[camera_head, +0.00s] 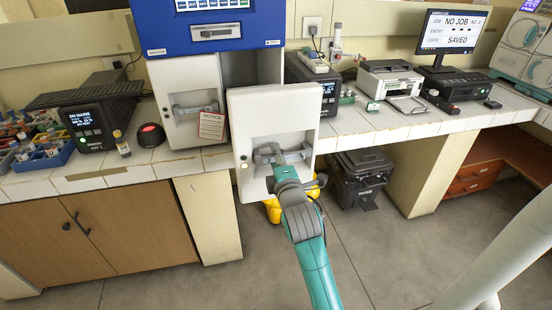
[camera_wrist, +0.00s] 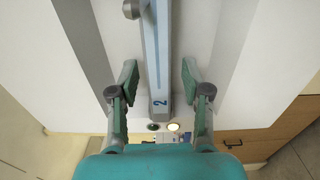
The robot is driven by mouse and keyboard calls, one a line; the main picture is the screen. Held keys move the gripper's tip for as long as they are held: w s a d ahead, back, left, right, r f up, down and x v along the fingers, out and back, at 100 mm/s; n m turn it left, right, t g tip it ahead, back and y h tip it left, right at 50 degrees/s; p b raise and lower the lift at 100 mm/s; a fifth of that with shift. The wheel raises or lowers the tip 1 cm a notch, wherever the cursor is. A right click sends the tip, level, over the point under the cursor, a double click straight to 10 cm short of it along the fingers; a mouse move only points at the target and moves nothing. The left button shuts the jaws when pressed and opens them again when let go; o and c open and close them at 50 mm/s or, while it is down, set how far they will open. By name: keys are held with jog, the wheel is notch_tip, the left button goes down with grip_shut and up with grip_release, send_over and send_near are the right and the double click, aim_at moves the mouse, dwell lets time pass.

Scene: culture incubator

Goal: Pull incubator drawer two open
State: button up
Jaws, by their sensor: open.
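The blue-topped incubator (camera_head: 208,28) stands on the bench. Drawer two's white front (camera_head: 252,112) stands well forward of the incubator body, with an open bay visible behind it. Its grey handle (camera_head: 298,157) sits in a recess; in the wrist view the handle (camera_wrist: 155,45) runs lengthwise and bears a blue "2". My gripper (camera_head: 268,158) is at the handle. In the wrist view my gripper (camera_wrist: 160,82) is open, one finger on each side of the handle, with gaps showing between fingers and handle.
The left drawer (camera_head: 182,80) is closed and carries a notice tag (camera_head: 211,125). A black bin (camera_head: 362,178) and a yellow object (camera_head: 272,209) are below. Floor in front is clear.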

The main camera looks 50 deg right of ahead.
jog(key=shift+s, duration=0.1)
jog(key=v, duration=1.2)
dwell(0.4)
jog(key=s+a+f+m+y, duration=0.4)
jog(key=s+a+f+y, duration=0.2)
jog(key=s+a+f, duration=0.65)
jog(key=s+a+f+m+y, duration=0.1)
jog(key=s+a+m+y, duration=0.1)
jog(key=s, duration=0.6)
jog(key=s+a+f+m+y, duration=0.2)
jog(key=s+a+m, duration=0.3)
jog(key=s+a, duration=0.2)
jog(key=shift+s, duration=0.45)
dwell(1.1)
